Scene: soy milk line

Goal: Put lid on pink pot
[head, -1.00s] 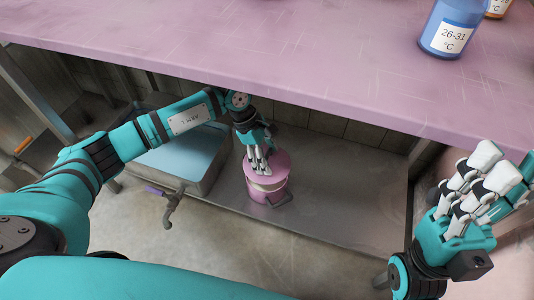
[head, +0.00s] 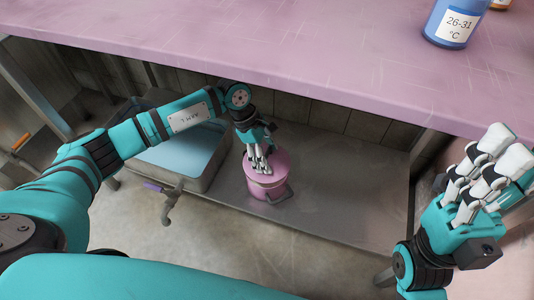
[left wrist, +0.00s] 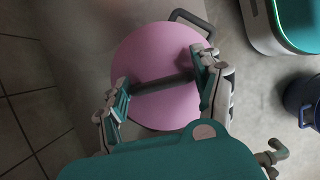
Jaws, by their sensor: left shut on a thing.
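The pink pot (head: 268,190) stands on a low metal shelf under the pink table, with a dark side handle toward the front. The pink lid (head: 279,160) lies over its top and appears to rest on the rim. In the left wrist view the lid (left wrist: 140,52) is a flat pink disc with a dark bar handle (left wrist: 163,84). My left gripper (head: 259,166) reaches down from above and is shut on that bar; it also shows in the left wrist view (left wrist: 164,88). The lid hides the pot's inside. My right gripper (head: 492,168) is raised at the right, open and empty.
A metal basin with a blue surface (head: 182,149) and a tap (head: 171,205) stands left of the pot. The table (head: 270,62) overhangs the shelf. A blue bottle (head: 452,27) stands on the table. The shelf (head: 350,190) is clear right of the pot.

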